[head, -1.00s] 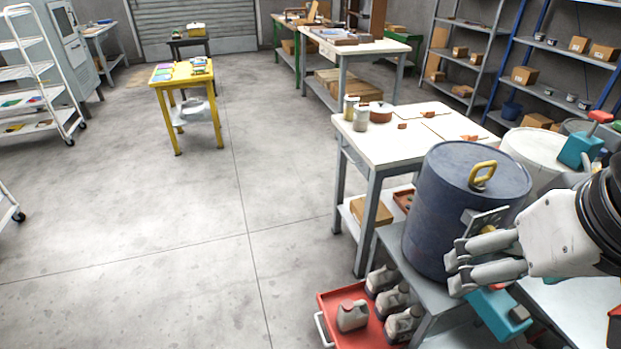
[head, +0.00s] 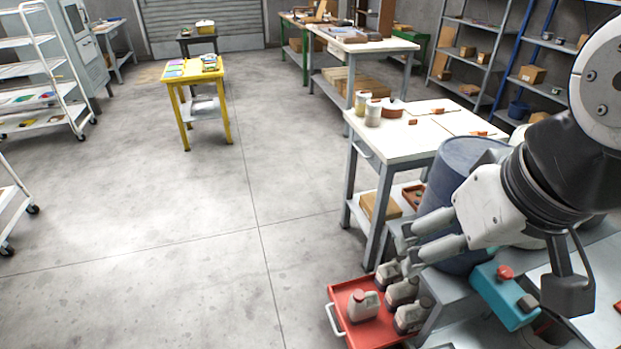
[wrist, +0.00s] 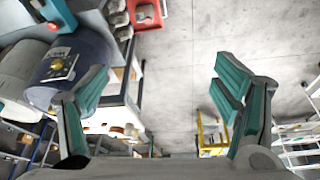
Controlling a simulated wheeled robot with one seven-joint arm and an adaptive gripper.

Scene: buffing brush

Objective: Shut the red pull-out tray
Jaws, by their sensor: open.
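The red pull-out tray (head: 352,336) is at the bottom of the head view, sticking out from under the grey bench. Its white handle (head: 334,320) is on its left side. The tray also shows at the top of the wrist view (wrist: 134,14). My gripper (head: 411,243) is open and empty, above and to the right of the tray, in front of the blue drum, and apart from the tray. In the wrist view its fingers (wrist: 160,92) are spread wide.
The blue drum (head: 455,178) stands on the bench, partly hidden by my arm. A teal box with a red knob (head: 503,293) is below my wrist. A white-topped table (head: 415,137) stands behind. The floor left of the tray is clear.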

